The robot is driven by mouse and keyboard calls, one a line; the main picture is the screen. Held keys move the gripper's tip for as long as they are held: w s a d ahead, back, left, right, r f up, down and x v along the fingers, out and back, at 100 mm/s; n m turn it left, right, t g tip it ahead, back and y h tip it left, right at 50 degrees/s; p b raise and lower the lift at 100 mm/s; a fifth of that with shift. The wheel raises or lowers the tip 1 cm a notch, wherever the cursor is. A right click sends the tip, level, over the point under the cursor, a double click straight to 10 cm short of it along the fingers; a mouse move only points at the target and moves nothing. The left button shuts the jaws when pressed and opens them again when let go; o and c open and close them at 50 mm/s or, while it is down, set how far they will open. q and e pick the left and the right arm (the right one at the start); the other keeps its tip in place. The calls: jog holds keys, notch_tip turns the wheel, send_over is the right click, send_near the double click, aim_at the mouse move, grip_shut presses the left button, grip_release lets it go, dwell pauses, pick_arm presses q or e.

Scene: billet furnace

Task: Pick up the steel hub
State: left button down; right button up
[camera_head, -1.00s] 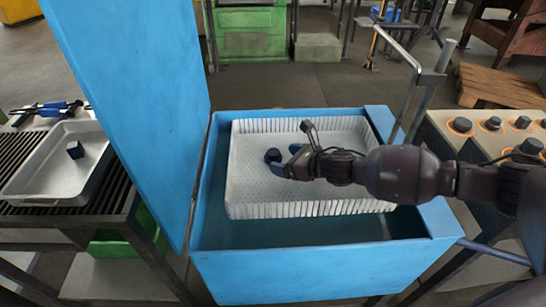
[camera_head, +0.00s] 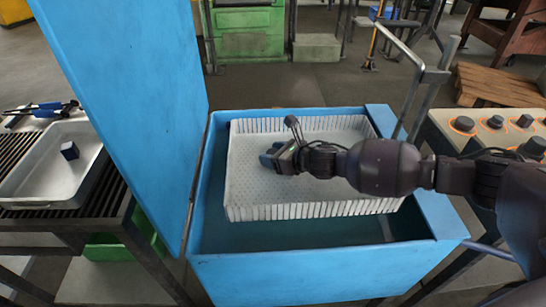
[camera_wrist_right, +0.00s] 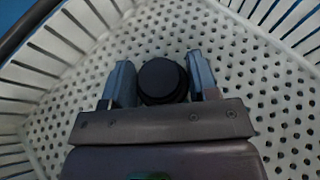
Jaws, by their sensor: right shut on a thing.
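The steel hub (camera_wrist_right: 162,82) shows in the right wrist view as a dark, round-topped piece between the two blue-grey fingers. My right gripper (camera_head: 274,157) reaches into the white perforated basket (camera_head: 258,192) from the right. In the wrist view the right gripper (camera_wrist_right: 161,72) is shut on the hub, one finger on each side. In the head view the fingers mostly hide the hub. Whether it is clear of the basket floor cannot be told. My left gripper is not in view.
The basket sits inside a blue box (camera_head: 330,275) with its tall blue lid (camera_head: 125,95) standing up on the left. A control panel (camera_head: 480,128) with knobs stands at right.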

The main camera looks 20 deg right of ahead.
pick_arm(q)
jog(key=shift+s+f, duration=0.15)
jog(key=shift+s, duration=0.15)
pick_arm(e)
jog(key=shift+c, duration=1.4)
jog(key=shift+r, duration=0.1)
